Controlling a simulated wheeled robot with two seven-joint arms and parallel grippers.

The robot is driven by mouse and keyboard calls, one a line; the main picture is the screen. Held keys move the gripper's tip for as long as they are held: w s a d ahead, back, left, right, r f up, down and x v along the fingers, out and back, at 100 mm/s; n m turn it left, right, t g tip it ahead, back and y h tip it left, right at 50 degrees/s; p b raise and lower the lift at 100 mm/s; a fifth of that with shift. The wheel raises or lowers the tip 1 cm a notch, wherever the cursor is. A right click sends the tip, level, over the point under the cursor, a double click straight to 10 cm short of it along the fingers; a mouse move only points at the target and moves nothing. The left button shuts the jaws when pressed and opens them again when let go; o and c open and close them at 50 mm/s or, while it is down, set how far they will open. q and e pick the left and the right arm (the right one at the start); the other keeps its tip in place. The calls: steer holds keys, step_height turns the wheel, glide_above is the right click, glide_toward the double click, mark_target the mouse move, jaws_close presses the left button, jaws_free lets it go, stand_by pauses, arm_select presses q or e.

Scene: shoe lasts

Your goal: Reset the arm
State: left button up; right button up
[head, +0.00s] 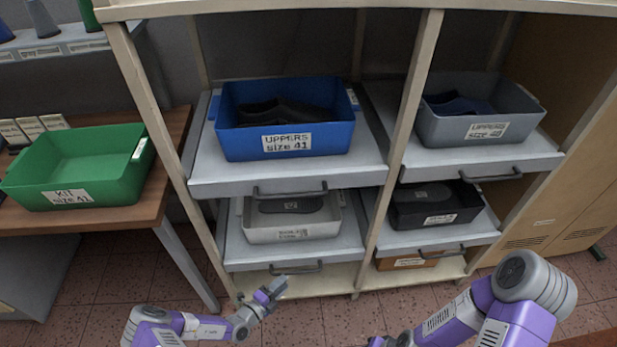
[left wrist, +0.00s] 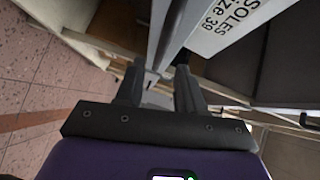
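My left gripper (head: 272,290) is low in front of the shelf rack in the head view, below the lower left drawer. In the left wrist view its two dark fingers (left wrist: 160,85) stand apart with nothing between them. My right arm (head: 455,318) comes in at the lower right of the head view. The end of the right arm lies at the bottom edge, and its fingers do not show.
The rack holds a blue uppers bin (head: 285,118), a grey uppers bin (head: 480,108), a light grey bin (head: 290,218) and a black bin (head: 436,207) on pull-out trays. A green kit bin (head: 80,165) stands on the wooden table (head: 160,200) at left. Tiled floor (head: 110,275) is open in front.

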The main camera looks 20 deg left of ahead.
arm_select(q)
steer(key=s+d+r+m+g+h+p, duration=0.1)
steer(key=s+d+r+m+g+h, duration=0.15)
steer(key=s+d+m+g, duration=0.75)
steer(key=s+d+r+m+g+h+p, duration=0.15)
steer(key=s+d+r+m+g, duration=0.35)
steer(key=m, duration=0.9)
step_height(320, 180, up, 6)
steer(key=s+a+m+y+p, duration=0.1)
steer(key=m+y, duration=0.5)
steer(key=m, duration=1.7)
steer(key=shift+s+a+f+m+t+y, duration=0.25)
steer(key=shift+s+a+m+t+y, duration=0.15)
steer(key=shift+s+a, duration=0.35)
